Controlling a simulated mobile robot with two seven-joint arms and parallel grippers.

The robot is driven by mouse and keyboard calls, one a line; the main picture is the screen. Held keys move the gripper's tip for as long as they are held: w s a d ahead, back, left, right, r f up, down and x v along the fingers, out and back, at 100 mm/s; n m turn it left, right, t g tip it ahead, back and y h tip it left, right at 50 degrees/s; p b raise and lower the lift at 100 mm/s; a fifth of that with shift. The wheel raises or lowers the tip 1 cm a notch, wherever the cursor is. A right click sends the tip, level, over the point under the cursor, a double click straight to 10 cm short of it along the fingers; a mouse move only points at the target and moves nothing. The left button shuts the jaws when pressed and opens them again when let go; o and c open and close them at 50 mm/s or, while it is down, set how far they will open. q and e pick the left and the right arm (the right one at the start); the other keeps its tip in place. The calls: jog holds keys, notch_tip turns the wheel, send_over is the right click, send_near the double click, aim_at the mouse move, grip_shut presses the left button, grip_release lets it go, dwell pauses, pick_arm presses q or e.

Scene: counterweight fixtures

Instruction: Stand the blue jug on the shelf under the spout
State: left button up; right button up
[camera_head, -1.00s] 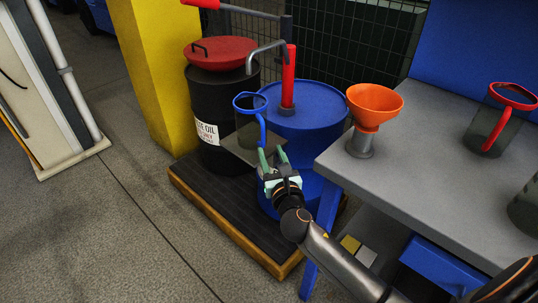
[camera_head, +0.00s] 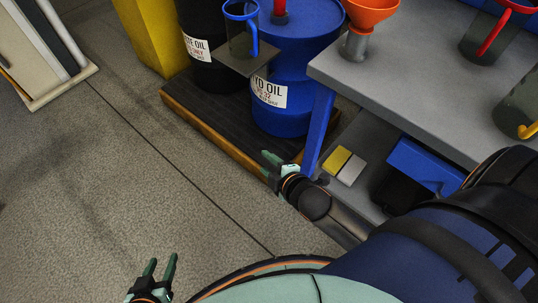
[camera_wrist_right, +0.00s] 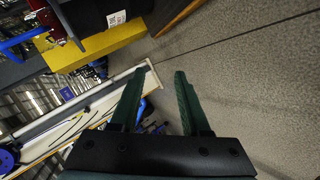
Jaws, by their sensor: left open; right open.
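The blue jug (camera_head: 240,42) has a clear grey body with a blue rim and handle. It stands upright on the small grey shelf (camera_head: 232,62) in front of the blue drum. The spout is out of view above; only the base of the red pump post (camera_head: 280,8) shows. My right gripper (camera_head: 271,165) is open and empty, below and apart from the jug, beside the bench leg. Its open fingers also show in the right wrist view (camera_wrist_right: 160,75), with nothing between them. My left gripper (camera_head: 160,262) is open and empty over the floor at the bottom left.
The blue drum (camera_head: 290,70) and black drum (camera_head: 205,45) stand on a dark pallet (camera_head: 215,110). A grey bench (camera_head: 410,80) at right carries an orange funnel (camera_head: 368,12), a red-handled jug (camera_head: 487,40) and a yellow-handled jug (camera_head: 520,105). Floor at left is clear.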

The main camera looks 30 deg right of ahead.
jog(key=s+a+f+m+g+y, duration=0.1)
jog(key=s+a+m, duration=0.1)
jog(key=s+m, duration=0.3)
jog(key=s+a+f+m+g+y, duration=0.1)
jog(key=s+a+f+m, duration=0.1)
jog(key=s+m, duration=0.3)
jog(key=shift+a+f+m+g+y, duration=0.25)
jog(key=shift+a+m+g+y, duration=0.05)
jog(key=shift+a+m, duration=0.35)
